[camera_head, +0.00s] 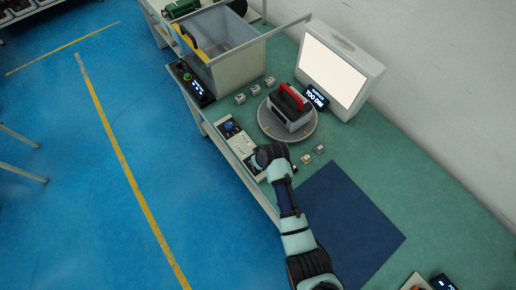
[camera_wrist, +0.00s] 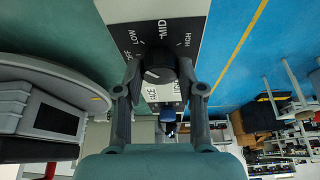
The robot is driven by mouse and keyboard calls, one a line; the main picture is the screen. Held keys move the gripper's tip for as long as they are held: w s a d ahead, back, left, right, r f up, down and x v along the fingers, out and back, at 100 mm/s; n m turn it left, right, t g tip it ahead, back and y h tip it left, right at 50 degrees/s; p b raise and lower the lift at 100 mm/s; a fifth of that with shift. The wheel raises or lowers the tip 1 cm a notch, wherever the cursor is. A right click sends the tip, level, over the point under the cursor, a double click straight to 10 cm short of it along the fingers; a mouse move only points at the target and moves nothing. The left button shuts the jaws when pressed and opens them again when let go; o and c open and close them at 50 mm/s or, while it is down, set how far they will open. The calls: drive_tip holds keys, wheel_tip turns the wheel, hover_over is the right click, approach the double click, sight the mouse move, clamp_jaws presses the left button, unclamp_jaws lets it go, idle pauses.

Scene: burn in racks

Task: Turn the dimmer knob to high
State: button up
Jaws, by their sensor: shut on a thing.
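The black dimmer knob (camera_wrist: 160,60) sits on a panel (camera_wrist: 200,32) marked OFF, LOW, MID and HIGH in the wrist view. My gripper (camera_wrist: 160,74) has one finger on each side of the knob and is shut on it. A short white mark shows on the knob's face; I cannot tell for sure which label it lines up with. In the head view my gripper (camera_head: 268,158) covers the knob at the near end of the control strip (camera_head: 240,144). A small display (camera_head: 316,97) beside the lit screen (camera_head: 332,70) reads TOO DIM.
A round turntable (camera_head: 271,131) carries a grey device (camera_head: 290,108) with a red part. A blue knob (camera_head: 229,127) sits farther along the strip. Small cubes (camera_head: 307,158) lie near my gripper. A grey bin (camera_head: 225,45) stands behind. A dark blue mat (camera_head: 350,220) lies clear at right.

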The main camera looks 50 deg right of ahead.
drive_tip(key=m+p, duration=0.1)
drive_tip(key=m, duration=0.1)
drive_tip(key=m+h+p, duration=0.1)
drive_tip(key=m, duration=0.1)
drive_tip(key=shift+w+a+r+m+g+h, duration=0.1)
drive_tip(key=shift+r+m+g+h, duration=0.05)
drive_tip(key=shift+m+g+h, duration=0.2)
drive_tip(key=m+g, duration=0.1)
drive_tip(key=m, duration=0.1)
drive_tip(key=m+h, duration=0.1)
drive_tip(key=m, duration=0.2)
drive_tip(key=shift+w+f+g, duration=0.1)
drive_tip(key=shift+f+g, duration=0.1)
drive_tip(key=shift+g, duration=0.15)
drive_tip(key=m+g+b, duration=0.1)
drive_tip(key=m, duration=0.1)
drive_tip(key=m+g+b, duration=0.1)
drive_tip(key=m, duration=0.2)
drive_tip(key=shift+w+f+m+h, duration=0.1)
drive_tip(key=shift+m+h, duration=0.25)
drive_tip(key=m+g+b, duration=0.2)
drive_tip(key=m+b, duration=0.1)
drive_tip(key=m, duration=0.1)
drive_tip(key=shift+m, duration=0.4)
drive_tip(key=o, duration=1.1)
drive_tip(key=v, duration=1.2)
drive_tip(key=shift+w+d+r, duration=0.1)
drive_tip(key=shift+d+r, duration=0.1)
drive_tip(key=shift+d, duration=0.05)
